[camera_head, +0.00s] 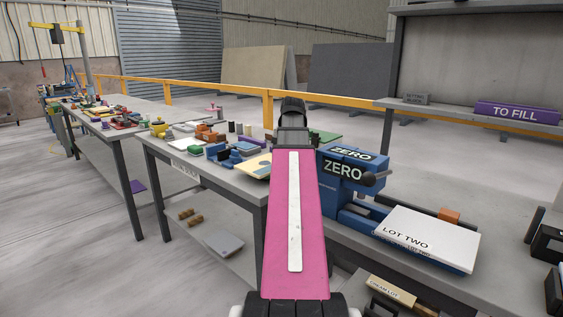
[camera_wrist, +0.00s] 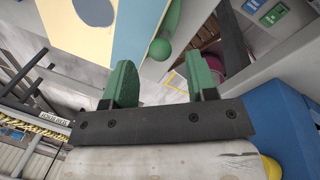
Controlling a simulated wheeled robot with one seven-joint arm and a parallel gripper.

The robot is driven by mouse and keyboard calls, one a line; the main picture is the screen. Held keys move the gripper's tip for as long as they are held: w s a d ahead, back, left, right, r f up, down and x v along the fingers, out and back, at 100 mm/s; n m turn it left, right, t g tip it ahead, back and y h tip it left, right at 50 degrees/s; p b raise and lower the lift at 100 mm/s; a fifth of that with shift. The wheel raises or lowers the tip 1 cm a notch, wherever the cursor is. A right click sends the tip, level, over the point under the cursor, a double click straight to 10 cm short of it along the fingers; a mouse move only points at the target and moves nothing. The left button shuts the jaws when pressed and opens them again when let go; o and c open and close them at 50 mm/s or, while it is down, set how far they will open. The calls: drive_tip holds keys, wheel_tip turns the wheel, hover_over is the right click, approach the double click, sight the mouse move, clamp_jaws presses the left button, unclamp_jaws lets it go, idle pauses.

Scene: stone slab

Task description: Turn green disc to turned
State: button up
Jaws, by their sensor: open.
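In the wrist view my gripper (camera_wrist: 161,72) is open, its two green fingers apart with nothing between them. A rounded green piece (camera_wrist: 160,49) lies just beyond the fingertips, near the gap between them and apart from both. A larger green curved part (camera_wrist: 173,16) is cut off by the top edge above it. I cannot tell whether these are the green disc or its handle. In the head view my pink arm hides the gripper; a bit of green (camera_head: 326,137) shows to the right of its far end, too small to identify.
A blue ZERO machine (camera_head: 340,190) with a dark knob (camera_head: 374,179) stands right of my arm. A white LOT TWO block (camera_head: 428,236) lies nearer. Small objects crowd the left bench (camera_head: 215,184). A pale yellow board (camera_wrist: 60,29) is close at the wrist view's upper left.

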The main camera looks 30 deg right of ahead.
wheel_tip(320, 180, up, 7)
drive_tip(key=d, duration=0.1)
drive_tip(key=shift+s, duration=0.45)
drive_tip(key=shift+s+r, duration=0.1)
